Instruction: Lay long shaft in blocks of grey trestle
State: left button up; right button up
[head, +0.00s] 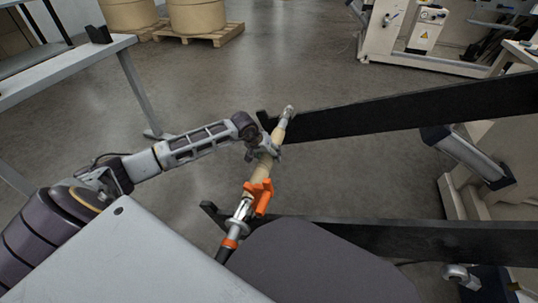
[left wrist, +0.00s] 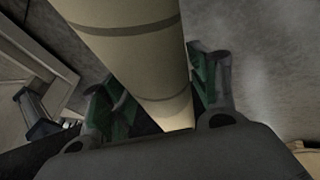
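The long shaft (head: 266,168) is a slim tan-and-metal bar with orange fittings, slanting across the middle of the head view. Its metal tip is at the upper right and its lower end passes behind grey parts at the bottom. My left gripper (head: 264,146) is around the shaft's upper half. In the left wrist view the tan, dark-banded shaft (left wrist: 135,45) lies between my left gripper's green-padded fingers (left wrist: 160,95), which appear closed against it. The grey trestle (head: 65,68) stands at the upper left, with a black notched block (head: 98,34) on it. My right gripper is not in view.
Two long black arms of a stand, an upper one (head: 410,108) and a lower one (head: 420,240), reach in from the right close to the shaft. Brown rolls on a pallet (head: 200,35) stand at the back. The floor between trestle and stand is clear.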

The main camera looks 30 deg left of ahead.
pick_arm(q)
grip_shut()
jog(key=o, duration=0.5)
grip_release()
jog(key=shift+r, duration=0.1)
jog(key=v, duration=1.2)
dwell(0.3)
jog(key=shift+s, duration=0.1)
dwell(0.6)
